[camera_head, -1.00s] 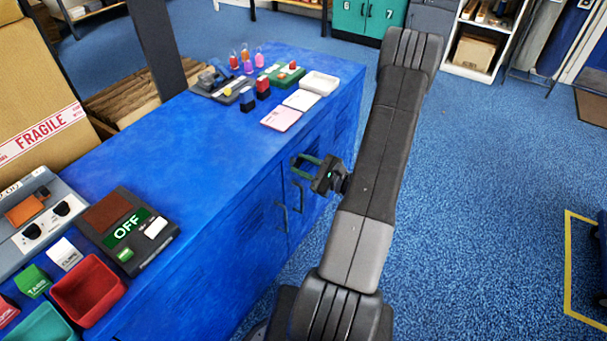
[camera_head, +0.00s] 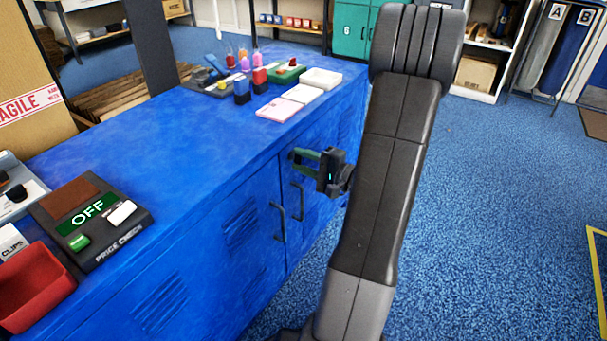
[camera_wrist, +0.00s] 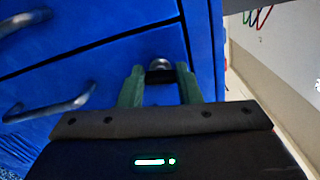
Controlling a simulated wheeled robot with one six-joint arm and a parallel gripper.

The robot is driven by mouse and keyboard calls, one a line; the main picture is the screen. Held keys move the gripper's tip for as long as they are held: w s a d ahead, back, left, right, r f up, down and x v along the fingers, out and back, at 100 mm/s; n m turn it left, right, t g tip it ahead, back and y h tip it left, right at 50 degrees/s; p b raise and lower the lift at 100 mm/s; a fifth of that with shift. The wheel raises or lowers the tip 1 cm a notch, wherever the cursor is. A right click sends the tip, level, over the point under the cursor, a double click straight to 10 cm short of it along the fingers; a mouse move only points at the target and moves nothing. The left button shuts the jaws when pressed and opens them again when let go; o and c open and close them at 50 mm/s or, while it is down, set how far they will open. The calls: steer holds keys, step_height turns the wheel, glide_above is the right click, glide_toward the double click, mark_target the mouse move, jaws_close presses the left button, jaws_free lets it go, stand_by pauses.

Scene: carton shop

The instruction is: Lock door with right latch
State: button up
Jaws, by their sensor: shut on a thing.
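The blue cabinet (camera_head: 215,255) has two doors that look closed, each with a curved metal handle; the left handle (camera_head: 279,222) and right handle (camera_head: 298,201) hang side by side. My gripper (camera_head: 296,160), with green fingers, is at the cabinet's front face, above and right of the handles. In the wrist view a small round metal latch knob (camera_wrist: 159,64) sits between the fingertips of my gripper (camera_wrist: 160,76), which are shut on it. The knob's lower part is hidden by the gripper. Which way the latch is turned cannot be told.
The cabinet top carries a price check device (camera_head: 92,222), a red bin (camera_head: 35,290), white trays (camera_head: 321,78) and stamps near its far end. A large carton (camera_head: 30,90) stands at the left. Blue carpet (camera_head: 480,220) on the right is open floor.

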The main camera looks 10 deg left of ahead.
steer(key=shift+f+n+b, duration=0.2)
steer(key=shift+n+b, duration=0.9)
steer(key=shift+b, duration=0.25)
steer(key=shift+r, duration=0.1)
steer(key=o, duration=1)
steer(key=p+v, duration=0.3)
steer(key=v, duration=1)
steer(key=shift+s+d, duration=0.1)
steer(key=shift+d, duration=0.3)
steer(key=shift+a, duration=0.1)
